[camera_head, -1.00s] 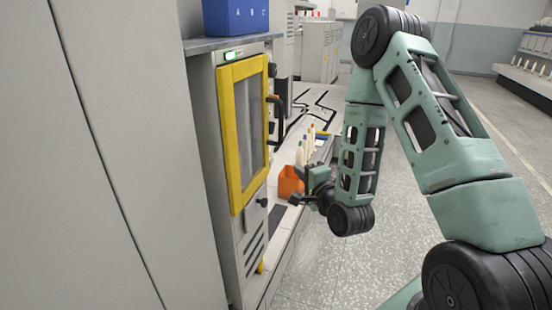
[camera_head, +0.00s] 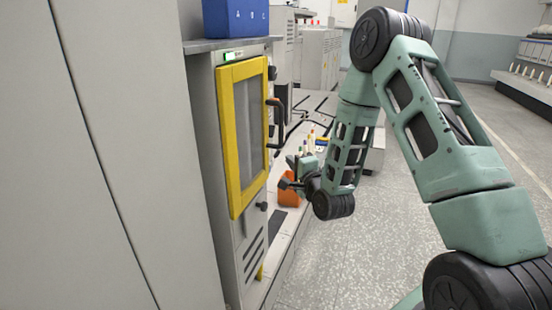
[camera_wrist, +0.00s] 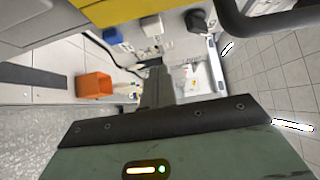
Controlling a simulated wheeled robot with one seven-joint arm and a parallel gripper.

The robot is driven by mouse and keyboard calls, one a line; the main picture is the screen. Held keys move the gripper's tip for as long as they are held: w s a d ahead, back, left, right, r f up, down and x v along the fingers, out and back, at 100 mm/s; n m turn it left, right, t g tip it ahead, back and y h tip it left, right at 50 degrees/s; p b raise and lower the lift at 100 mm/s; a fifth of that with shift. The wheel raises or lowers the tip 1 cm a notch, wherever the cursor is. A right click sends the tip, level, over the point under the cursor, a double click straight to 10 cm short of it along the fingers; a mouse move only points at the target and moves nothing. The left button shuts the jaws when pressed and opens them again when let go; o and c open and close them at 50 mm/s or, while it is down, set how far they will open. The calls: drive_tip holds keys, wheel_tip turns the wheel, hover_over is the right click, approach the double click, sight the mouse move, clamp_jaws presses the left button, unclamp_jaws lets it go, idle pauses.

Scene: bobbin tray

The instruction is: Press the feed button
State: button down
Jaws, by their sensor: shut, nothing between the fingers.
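My gripper (camera_head: 287,172) is beside the yellow-framed machine door (camera_head: 242,135), over the low bench in the head view. In the wrist view my gripper (camera_wrist: 158,72) is shut and empty, pointing up the picture. Beyond it are a blue knob-like part (camera_wrist: 112,36), a white one (camera_wrist: 152,26) and a black one (camera_wrist: 196,20). I cannot tell which, if any, is the feed button, and I read no label. My fingertips appear apart from all three.
An orange bin (camera_head: 290,190) stands on the bench close to my gripper; it also shows in the wrist view (camera_wrist: 95,87). A black door handle (camera_wrist: 270,18) crosses the wrist view's upper right. A blue box (camera_head: 236,18) sits on the cabinet.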

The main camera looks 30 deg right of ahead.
drive_tip(key=w+a, duration=0.2)
drive_tip(key=w, duration=0.3)
drive_tip(key=shift+w, duration=0.35)
